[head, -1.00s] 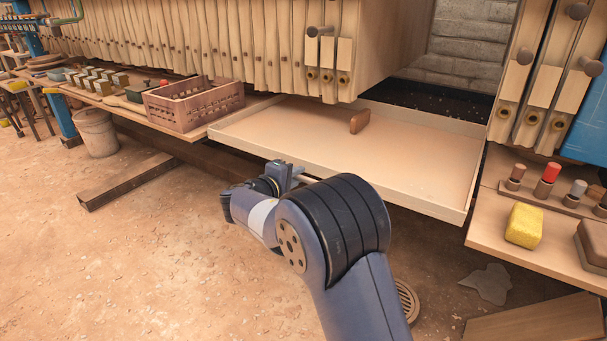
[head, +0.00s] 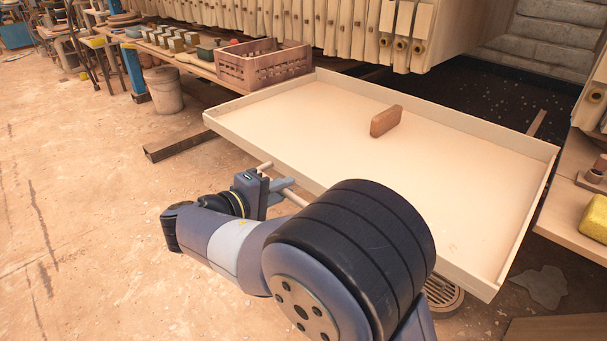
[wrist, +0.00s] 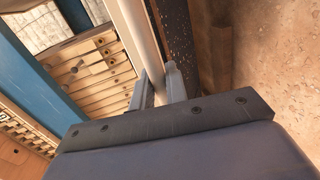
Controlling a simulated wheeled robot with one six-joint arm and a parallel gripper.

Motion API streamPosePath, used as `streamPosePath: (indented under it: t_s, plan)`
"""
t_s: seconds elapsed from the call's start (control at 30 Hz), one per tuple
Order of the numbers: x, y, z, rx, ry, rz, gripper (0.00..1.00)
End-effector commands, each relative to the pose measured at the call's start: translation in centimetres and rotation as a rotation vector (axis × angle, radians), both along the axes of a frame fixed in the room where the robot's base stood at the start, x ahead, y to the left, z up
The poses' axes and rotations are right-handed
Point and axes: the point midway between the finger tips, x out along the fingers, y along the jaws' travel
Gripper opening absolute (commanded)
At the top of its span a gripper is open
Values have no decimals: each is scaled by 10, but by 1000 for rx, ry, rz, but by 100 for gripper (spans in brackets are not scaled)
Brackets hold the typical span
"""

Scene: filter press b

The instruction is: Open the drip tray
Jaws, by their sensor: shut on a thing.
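The drip tray (head: 300,115) is a wide, shallow, pale tray drawn well out from under the press. A brown wooden block (head: 385,121) stands on its floor. A pale bar handle (head: 292,198) runs along the tray's front side, partly hidden by my arm. My gripper (head: 272,183) is at this front side, shut on the handle. In the wrist view, my gripper's two fingers (wrist: 158,88) sit on either side of the pale bar (wrist: 143,38).
A brown crate (head: 262,66) and several small things stand on the bench left of the tray. A bucket (head: 164,90) and a dark beam (head: 175,146) are on the floor there. A yellow sponge (head: 594,218) lies on the right bench. The floor at the left is open.

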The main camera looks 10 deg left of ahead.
Motion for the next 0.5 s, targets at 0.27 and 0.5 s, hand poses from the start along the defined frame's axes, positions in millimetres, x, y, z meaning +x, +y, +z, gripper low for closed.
streamPosePath:
  t_s: [0.27,0.5]
  plan:
    - [-33,22,-1,-1,3,2,0]
    - [-41,27,-1,-1,2,-1,0]
